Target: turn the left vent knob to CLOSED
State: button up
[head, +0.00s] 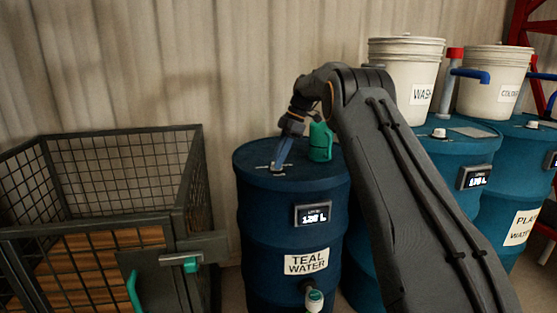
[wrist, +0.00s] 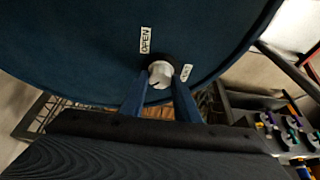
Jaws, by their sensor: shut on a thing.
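The left vent knob (wrist: 161,74) is a small pale round knob on top of the blue drum (head: 292,242) labelled TEAL WATER. In the wrist view an OPEN label (wrist: 146,40) lies above and left of it. A second small label (wrist: 186,73), too small to read, lies right of it. My gripper (head: 279,164) reaches down onto the drum top. Its two blue fingers are shut on the knob, one on each side. The knob's pointer direction is hard to tell.
A green jug (head: 320,142) stands on the drum lid close beside my gripper. Blue drums with white buckets (head: 404,68) stand to the right. A wire cage cart (head: 190,160) stands at the left. A tap (head: 314,297) sticks out low on the drum's front.

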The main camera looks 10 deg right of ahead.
jog(key=o, duration=1.1)
jog(key=shift+c, duration=0.2)
jog(key=v, duration=0.7)
jog(key=shift+r+b, duration=0.35)
jog(key=shift+d, duration=0.1)
